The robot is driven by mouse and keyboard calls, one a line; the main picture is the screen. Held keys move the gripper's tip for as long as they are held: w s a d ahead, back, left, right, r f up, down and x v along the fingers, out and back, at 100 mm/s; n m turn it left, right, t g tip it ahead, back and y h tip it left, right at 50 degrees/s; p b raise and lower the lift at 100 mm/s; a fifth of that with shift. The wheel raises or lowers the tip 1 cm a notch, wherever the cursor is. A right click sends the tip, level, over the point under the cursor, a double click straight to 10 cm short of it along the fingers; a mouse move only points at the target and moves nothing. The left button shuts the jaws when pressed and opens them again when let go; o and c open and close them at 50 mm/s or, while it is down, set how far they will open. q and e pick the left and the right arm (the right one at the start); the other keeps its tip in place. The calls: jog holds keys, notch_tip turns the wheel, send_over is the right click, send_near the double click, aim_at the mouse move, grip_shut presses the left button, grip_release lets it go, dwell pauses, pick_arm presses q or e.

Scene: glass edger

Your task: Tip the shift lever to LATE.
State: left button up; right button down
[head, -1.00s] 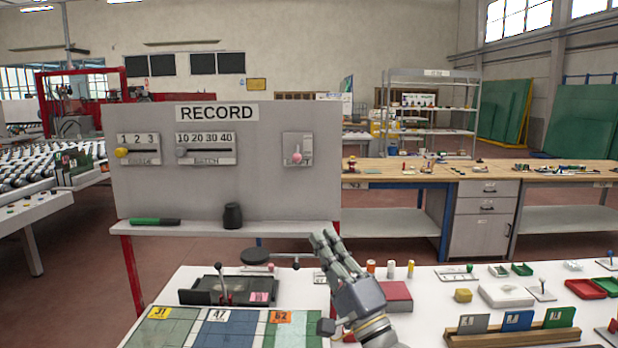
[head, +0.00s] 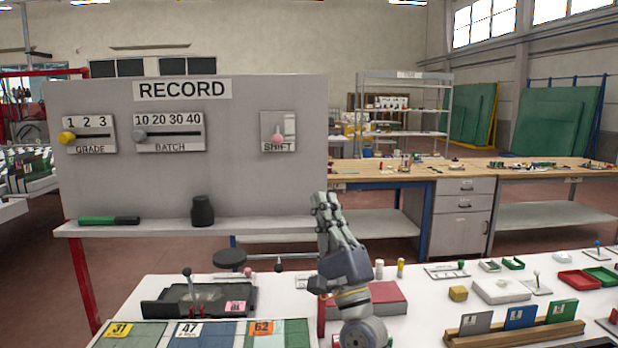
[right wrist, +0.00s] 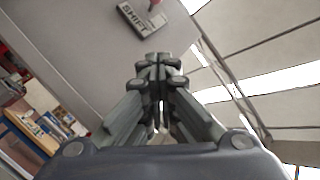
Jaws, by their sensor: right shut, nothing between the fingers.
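The shift lever is a pink knob (head: 278,139) on a small plate (head: 266,120) marked SHIFT, at the right side of the grey RECORD board (head: 190,175). The plate's position labels are too small to read. In the right wrist view the SHIFT plate (right wrist: 138,22) shows at the top, with the pink knob cut by the upper edge. My right gripper (head: 326,200) is shut and empty, below and right of the plate, apart from it. In the wrist view its fingertips (right wrist: 158,62) point towards the board. My left gripper is not in view.
The board also carries a yellow GRADE knob (head: 67,138) and a grey BATCH knob (head: 139,136). Its ledge (head: 270,228) holds a green marker (head: 108,220) and a dark cup (head: 203,211). The white table (head: 425,315) in front is crowded with small items.

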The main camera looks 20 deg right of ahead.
aim_at(277, 134)
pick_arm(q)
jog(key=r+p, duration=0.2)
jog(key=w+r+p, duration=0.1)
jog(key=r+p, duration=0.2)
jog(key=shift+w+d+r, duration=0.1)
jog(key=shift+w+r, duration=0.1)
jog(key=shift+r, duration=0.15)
pick_arm(e)
jog(key=w+a+r, duration=0.3)
jog(key=w+r, duration=0.2)
jog(key=r, duration=0.3)
jog(key=shift+w+a+r, duration=0.25)
jog(key=shift+a+r, duration=0.15)
pick_arm(q)
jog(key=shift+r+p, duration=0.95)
jog(key=shift+p, duration=0.15)
pick_arm(e)
jog(key=shift+s+r+m+g+h, duration=0.2)
jog(key=shift+r+m+g+h, duration=0.05)
jog(key=shift+m+g+h, duration=0.05)
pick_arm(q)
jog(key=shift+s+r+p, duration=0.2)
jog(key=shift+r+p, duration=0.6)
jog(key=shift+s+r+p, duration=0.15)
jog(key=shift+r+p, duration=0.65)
pick_arm(e)
jog(key=shift+s+a+r+g, duration=0.1)
jog(key=shift+s+r+g, duration=0.15)
jog(key=shift+g, duration=0.15)
